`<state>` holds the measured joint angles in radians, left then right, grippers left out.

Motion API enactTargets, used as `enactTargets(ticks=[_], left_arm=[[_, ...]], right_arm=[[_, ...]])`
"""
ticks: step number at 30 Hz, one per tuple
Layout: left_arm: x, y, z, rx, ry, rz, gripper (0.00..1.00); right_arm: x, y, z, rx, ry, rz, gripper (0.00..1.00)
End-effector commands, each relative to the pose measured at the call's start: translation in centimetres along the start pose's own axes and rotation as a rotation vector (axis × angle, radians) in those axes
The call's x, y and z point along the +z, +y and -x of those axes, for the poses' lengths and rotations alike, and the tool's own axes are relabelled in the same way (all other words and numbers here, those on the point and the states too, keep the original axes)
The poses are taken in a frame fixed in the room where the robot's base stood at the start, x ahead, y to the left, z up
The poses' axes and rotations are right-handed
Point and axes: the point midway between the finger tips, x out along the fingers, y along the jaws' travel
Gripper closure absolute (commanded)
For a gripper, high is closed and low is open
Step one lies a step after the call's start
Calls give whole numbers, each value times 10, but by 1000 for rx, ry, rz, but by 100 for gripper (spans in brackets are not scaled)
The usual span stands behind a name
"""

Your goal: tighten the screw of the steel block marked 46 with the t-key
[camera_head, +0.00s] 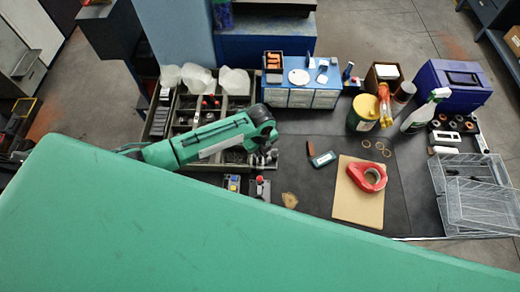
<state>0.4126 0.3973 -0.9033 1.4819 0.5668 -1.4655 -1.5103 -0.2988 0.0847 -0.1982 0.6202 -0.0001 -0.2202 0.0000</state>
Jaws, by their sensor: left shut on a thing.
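My left gripper (264,159) hangs below the dark wrist at the end of my green arm, over the front right of the parts tray. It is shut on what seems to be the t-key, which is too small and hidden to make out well. Just below it, a small steel block (258,190) with a red knob on top stands on the dark bench. Another small block with yellow and blue parts (232,183) stands to its left. No number 46 is readable on either. My right gripper is not in view.
A compartment tray (175,117) lies under my left arm. A teal-edged device (322,159) lies nearby. Clear plastic bins (470,182) stand at right. A large green surface hides the front.

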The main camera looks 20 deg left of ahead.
Motion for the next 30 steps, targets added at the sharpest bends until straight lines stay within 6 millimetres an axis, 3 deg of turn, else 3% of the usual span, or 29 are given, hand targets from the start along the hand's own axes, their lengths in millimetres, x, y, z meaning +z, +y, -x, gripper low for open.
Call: enactTargets(ticks=[12, 30], left_arm=[[0, 0, 0, 0, 0, 0, 100], [0, 0, -12, 0, 0, 0, 100]], right_arm=[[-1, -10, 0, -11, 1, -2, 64], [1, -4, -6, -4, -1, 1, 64]])
